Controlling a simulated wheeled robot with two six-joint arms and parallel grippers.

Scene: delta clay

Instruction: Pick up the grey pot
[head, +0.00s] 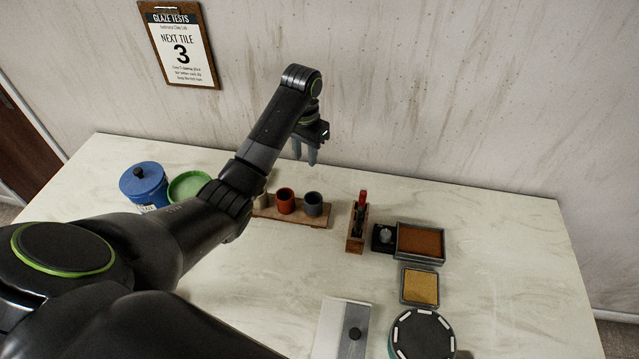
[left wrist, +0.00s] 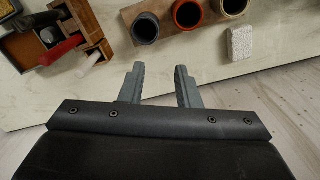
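The grey pot (head: 313,205) stands upright at the right end of a wooden board (head: 290,219), beside a red pot (head: 285,201). In the left wrist view the grey pot (left wrist: 146,29) is just beyond the fingertips, its dark open mouth facing the camera. My left gripper (head: 304,160) is raised behind the row of pots in the head view. Its two grey fingers (left wrist: 158,72) are apart with nothing between them. It does not touch the grey pot. My right gripper is in neither view.
A cream pot (head: 262,200) is partly hidden by my left arm. A wooden tool holder (head: 355,243) stands right of the board. A blue lidded jar (head: 143,190) and green dish (head: 188,187) are at left. A white block (left wrist: 240,42) lies near the pots.

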